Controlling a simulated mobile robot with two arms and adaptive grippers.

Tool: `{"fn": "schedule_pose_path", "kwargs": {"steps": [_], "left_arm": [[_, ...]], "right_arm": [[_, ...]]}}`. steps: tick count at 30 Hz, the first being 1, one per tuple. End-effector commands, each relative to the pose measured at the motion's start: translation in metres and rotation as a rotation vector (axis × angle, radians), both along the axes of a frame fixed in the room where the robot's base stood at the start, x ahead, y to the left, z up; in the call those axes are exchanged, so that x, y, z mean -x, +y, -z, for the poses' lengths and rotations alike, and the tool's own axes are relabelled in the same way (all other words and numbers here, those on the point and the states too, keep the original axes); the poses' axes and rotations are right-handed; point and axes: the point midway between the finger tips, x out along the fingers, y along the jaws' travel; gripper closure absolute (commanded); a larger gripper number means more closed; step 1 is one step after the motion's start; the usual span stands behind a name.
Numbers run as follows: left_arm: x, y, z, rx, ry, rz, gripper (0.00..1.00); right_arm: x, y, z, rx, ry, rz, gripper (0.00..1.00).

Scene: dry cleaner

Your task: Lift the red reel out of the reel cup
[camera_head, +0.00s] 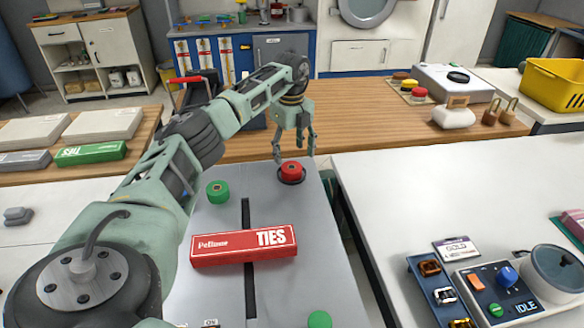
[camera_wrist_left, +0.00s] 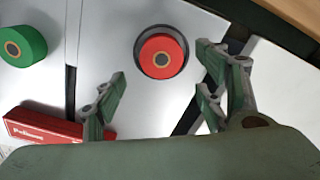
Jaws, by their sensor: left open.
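The red reel (camera_head: 292,169) sits in the dark round reel cup (camera_head: 291,180) on the grey table, near its far right corner. In the left wrist view the red reel (camera_wrist_left: 161,56) shows from above, with the dark rim of the reel cup (camera_wrist_left: 139,67) around it. My left gripper (camera_head: 294,158) is open and empty, just above and beside the red reel. In the left wrist view its two fingers (camera_wrist_left: 163,82) are wide apart, with the reel between and beyond them. My right gripper is not in view.
A green reel (camera_head: 217,191) stands left of the cup, and a red TIES box (camera_head: 244,245) lies nearer. Another green reel (camera_head: 320,319) is at the front edge. A dark slot (camera_head: 246,213) runs along the grey table. A white table (camera_head: 450,190) is at right.

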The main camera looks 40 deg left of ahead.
Motion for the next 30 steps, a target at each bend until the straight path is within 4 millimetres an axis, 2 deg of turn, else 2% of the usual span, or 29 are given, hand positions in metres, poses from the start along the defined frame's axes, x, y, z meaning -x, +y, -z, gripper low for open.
{"fn": "schedule_pose_path", "kwargs": {"steps": [12,21,30], "left_arm": [[0.0,0.004,0.054,0.001,0.0,-0.001,0.35],[0.0,0.004,0.059,0.0,-0.002,0.0,0.35],[0.0,0.004,0.059,-0.001,-0.001,-0.001,0.61]], "right_arm": [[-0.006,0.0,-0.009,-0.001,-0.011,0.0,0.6],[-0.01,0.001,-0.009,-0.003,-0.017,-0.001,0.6],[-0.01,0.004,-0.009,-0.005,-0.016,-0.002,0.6]]}}
